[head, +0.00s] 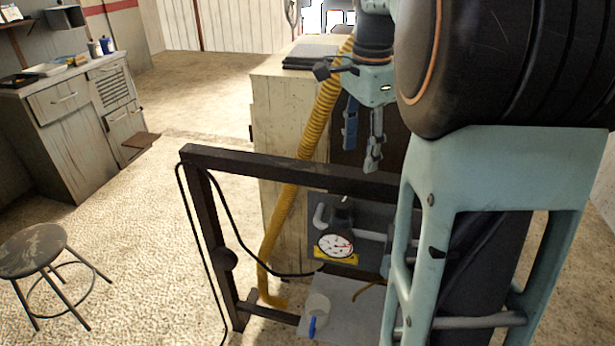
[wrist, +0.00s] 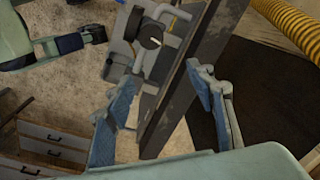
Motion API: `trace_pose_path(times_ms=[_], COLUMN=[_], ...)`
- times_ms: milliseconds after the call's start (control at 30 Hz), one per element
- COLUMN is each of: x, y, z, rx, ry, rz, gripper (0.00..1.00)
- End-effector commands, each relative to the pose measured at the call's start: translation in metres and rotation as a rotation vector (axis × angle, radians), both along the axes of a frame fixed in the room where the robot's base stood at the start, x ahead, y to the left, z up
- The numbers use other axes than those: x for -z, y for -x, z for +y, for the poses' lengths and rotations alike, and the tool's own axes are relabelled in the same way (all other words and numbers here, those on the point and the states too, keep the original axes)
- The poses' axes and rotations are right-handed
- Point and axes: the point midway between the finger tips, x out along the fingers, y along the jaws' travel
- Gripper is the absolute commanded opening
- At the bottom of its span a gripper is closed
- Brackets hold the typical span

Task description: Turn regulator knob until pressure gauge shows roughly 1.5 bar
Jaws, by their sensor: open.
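The pressure gauge (head: 335,245) has a round white dial and sits on a dark panel on the rack, above a yellow label. I cannot read its needle at this size. The dark regulator knob (head: 341,207) stands just above the gauge; in the wrist view the knob (wrist: 150,37) is a dark round cap with a pale mark, beyond the fingers. My gripper (head: 362,160) hangs above and behind the rack's top rail, apart from the knob. In the wrist view my gripper (wrist: 160,95) is open and empty, its blue-padded fingers wide apart with the rail between them in the picture.
The dark rack rail (head: 270,163) runs across above the panel. A yellow corrugated hose (head: 312,130) hangs beside a pale cabinet (head: 280,110). A stool (head: 35,250) is at left; open floor lies between.

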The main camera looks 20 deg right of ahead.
Motion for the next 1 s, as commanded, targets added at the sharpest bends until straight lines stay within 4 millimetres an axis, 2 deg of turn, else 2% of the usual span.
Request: trace_pose_path(times_ms=[100,200,367,700,833,1000], x=[0.012,0.018,0.037,0.099,0.114,0.123], y=[0.006,0.008,0.008,0.008,0.008,0.008], z=[0.018,0.023,0.024,0.024,0.024,0.023], rx=[0.054,0.073,0.076,0.074,0.073,0.073], ry=[-0.023,-0.028,-0.029,-0.029,-0.029,-0.028], rz=[0.05,0.065,0.068,0.066,0.065,0.064], gripper=[0.5,0.5,0.5,0.5,0.5,0.5])
